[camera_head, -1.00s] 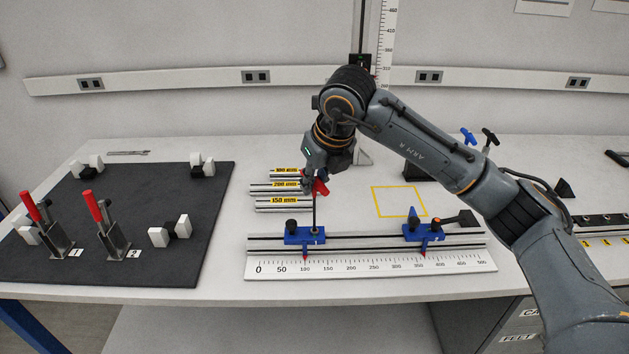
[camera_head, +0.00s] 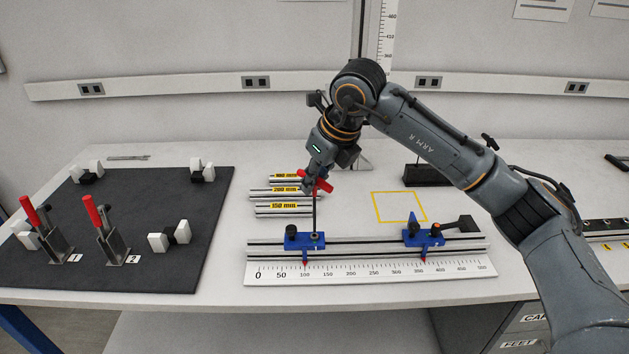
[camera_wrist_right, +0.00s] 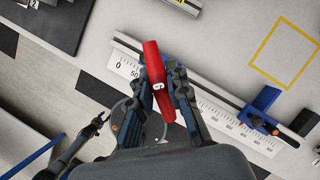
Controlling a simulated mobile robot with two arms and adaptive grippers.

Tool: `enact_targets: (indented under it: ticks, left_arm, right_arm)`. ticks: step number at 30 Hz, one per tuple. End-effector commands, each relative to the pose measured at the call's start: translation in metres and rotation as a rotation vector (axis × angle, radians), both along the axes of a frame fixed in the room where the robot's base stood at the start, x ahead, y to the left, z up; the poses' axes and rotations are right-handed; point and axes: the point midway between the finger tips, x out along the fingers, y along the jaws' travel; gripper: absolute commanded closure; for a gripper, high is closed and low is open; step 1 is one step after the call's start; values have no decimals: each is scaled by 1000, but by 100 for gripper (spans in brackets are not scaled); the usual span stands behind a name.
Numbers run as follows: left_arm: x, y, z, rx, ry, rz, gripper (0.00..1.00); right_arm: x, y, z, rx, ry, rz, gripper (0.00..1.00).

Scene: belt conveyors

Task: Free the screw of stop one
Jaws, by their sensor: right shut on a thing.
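My right gripper (camera_head: 317,178) is shut on the red T-handle key (camera_head: 324,187), whose handle bears a digit like 6 in the right wrist view (camera_wrist_right: 158,92). Its thin dark shaft points down, with the tip at the screw on top of the left blue stop (camera_head: 298,243). I cannot tell how deep the tip sits. That stop is on the silver rail (camera_head: 365,243), its red pointer near 100. A second blue stop (camera_head: 424,238) stands further right, its pointer near 350.
A white scale (camera_head: 370,270) runs along the rail's front. Labelled metal bars (camera_head: 283,209) lie behind it, beside a yellow taped square (camera_head: 399,207). A dark mat (camera_head: 150,265) with red-handled clamps (camera_head: 95,215) is at left. A dark tool holder (camera_head: 425,176) stands behind.

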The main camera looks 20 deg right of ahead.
Motion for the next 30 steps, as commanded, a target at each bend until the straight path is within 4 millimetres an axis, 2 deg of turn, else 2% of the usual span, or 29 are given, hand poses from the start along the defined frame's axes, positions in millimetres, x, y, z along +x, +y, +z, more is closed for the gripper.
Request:
enact_targets:
  ticks: [13, 27, 30]
  left_arm:
    - [0, 0, 4, 0, 0, 0, 60]
    - [0, 0, 32, 0, 0, 0, 60]
    - [0, 0, 33, 0, 0, 0, 60]
  right_arm:
    - [0, 0, 6, 0, -1, 0, 100]
    - [0, 0, 50, 0, -1, 0, 100]
    - [0, 0, 53, 0, 0, 0, 100]
